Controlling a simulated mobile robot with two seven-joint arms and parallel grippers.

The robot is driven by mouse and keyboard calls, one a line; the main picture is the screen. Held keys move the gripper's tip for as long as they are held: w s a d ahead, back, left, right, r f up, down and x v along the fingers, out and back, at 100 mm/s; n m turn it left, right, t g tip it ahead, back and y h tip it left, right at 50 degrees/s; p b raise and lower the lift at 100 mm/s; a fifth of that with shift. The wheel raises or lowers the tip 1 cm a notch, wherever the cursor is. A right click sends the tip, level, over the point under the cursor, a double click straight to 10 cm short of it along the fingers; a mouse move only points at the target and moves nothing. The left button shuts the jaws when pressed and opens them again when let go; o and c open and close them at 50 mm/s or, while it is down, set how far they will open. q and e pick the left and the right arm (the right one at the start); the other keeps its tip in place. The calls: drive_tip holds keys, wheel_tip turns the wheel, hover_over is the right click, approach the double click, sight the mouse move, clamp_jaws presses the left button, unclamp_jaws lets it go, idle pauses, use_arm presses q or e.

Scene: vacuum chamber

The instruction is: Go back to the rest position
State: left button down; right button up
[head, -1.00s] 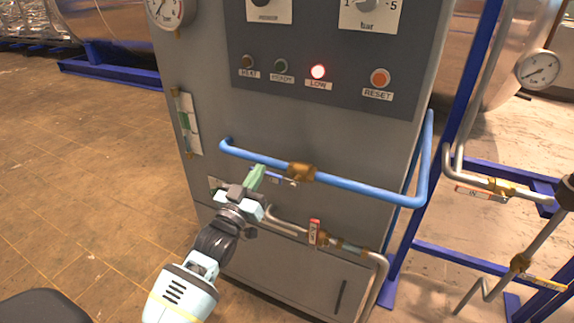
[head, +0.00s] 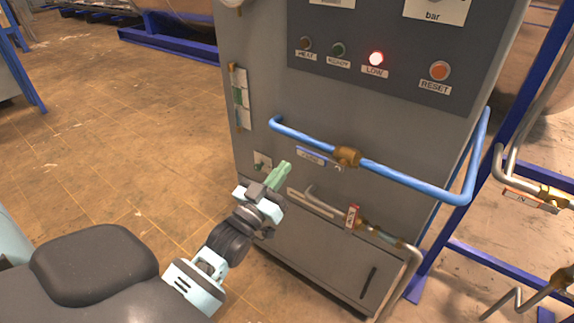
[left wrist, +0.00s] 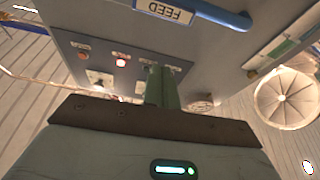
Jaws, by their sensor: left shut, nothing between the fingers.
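My left gripper (head: 281,173) has green fingers that are shut with nothing between them. It is in front of the grey cabinet (head: 300,240), below the left end of the blue pipe (head: 400,178), and appears apart from both. In the left wrist view the closed green fingers (left wrist: 162,88) point toward the cabinet, with the blue FEED label (left wrist: 165,12) above them. My right gripper is not in view.
The cabinet's panel carries a lit red LOW lamp (head: 376,59) and an orange RESET button (head: 440,71). A brass valve (head: 346,157) sits on the blue pipe. A grey pipe with a red-tagged valve (head: 352,216) runs below. Open floor (head: 120,140) lies at the left.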

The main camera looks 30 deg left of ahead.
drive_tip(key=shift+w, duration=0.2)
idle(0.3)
